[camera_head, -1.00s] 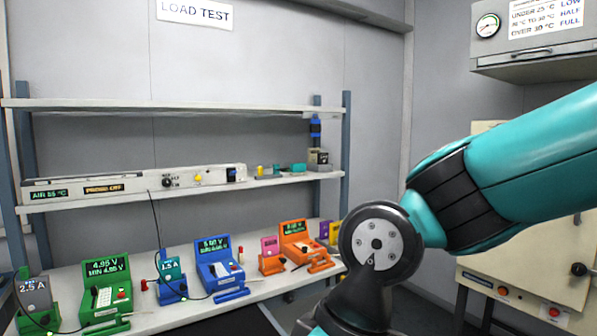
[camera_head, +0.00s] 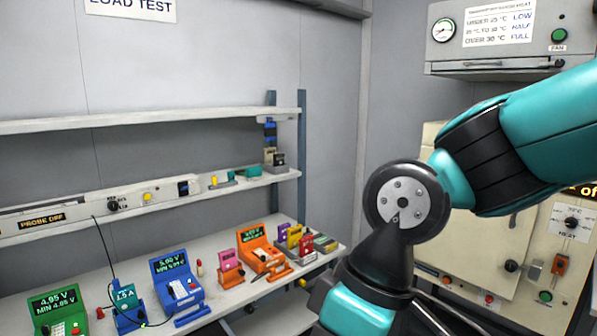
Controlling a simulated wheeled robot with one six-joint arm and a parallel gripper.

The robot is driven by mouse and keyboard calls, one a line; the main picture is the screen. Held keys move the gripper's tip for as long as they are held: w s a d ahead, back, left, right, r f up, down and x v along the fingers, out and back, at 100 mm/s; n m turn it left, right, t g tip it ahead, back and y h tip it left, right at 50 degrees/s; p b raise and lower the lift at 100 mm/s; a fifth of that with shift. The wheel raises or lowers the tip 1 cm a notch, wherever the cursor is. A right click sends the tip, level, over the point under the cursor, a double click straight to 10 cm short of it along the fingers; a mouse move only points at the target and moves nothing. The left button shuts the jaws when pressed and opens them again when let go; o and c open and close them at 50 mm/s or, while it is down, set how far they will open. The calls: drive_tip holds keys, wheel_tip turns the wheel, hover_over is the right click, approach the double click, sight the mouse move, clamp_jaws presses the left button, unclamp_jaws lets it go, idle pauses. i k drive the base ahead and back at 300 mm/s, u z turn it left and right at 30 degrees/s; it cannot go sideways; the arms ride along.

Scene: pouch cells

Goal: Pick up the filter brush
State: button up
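I cannot make out a filter brush for certain in this view. A dark blue-and-black upright item (camera_head: 270,132) is by the right end of the shelves, above a small grey block, but I cannot tell what it is. Small yellow and teal items (camera_head: 245,172) lie on the middle shelf. My teal and black arm crosses the right side of the view, and its gripper is out of view.
The bench (camera_head: 225,285) carries a green meter (camera_head: 58,310), a blue meter (camera_head: 175,283) and an orange meter (camera_head: 258,250). Coloured blocks (camera_head: 295,240) stand at its right end. A cream cabinet (camera_head: 480,245) is at right, below a grey hood (camera_head: 500,40).

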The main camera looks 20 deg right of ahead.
sight(255, 173)
drive_tip(key=z, duration=0.9)
drive_tip(key=i, duration=2.35)
drive_tip(key=u, duration=2.3)
drive_tip(key=i, duration=0.5)
drive_tip(key=u, duration=0.15)
